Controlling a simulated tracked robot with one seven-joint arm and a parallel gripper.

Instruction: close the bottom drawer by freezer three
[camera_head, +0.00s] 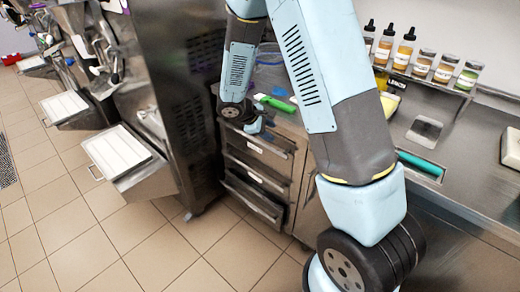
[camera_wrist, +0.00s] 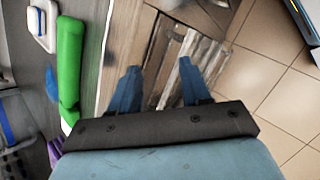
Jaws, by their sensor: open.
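A steel drawer stack stands under the counter, right of a tall steel freezer (camera_head: 185,75). Its bottom drawer (camera_head: 252,200) looks pulled out, with a dark opening above its front. The drawers above it (camera_head: 255,174) look closer to shut. My gripper (camera_head: 256,126) is at counter height above the stack, partly hidden by my arm. In the wrist view my gripper (camera_wrist: 160,88) points down, its two blue fingers apart and empty. Between and beyond them is a grey metal drawer part (camera_wrist: 200,62); which drawer it belongs to I cannot tell.
A green-handled tool (camera_head: 275,103) lies on the counter by my gripper; it also shows in the wrist view (camera_wrist: 69,60). Bottles (camera_head: 404,48) and jars stand along the back. A white tray (camera_head: 117,150) juts out at left. The tiled floor (camera_head: 150,240) before the drawers is clear.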

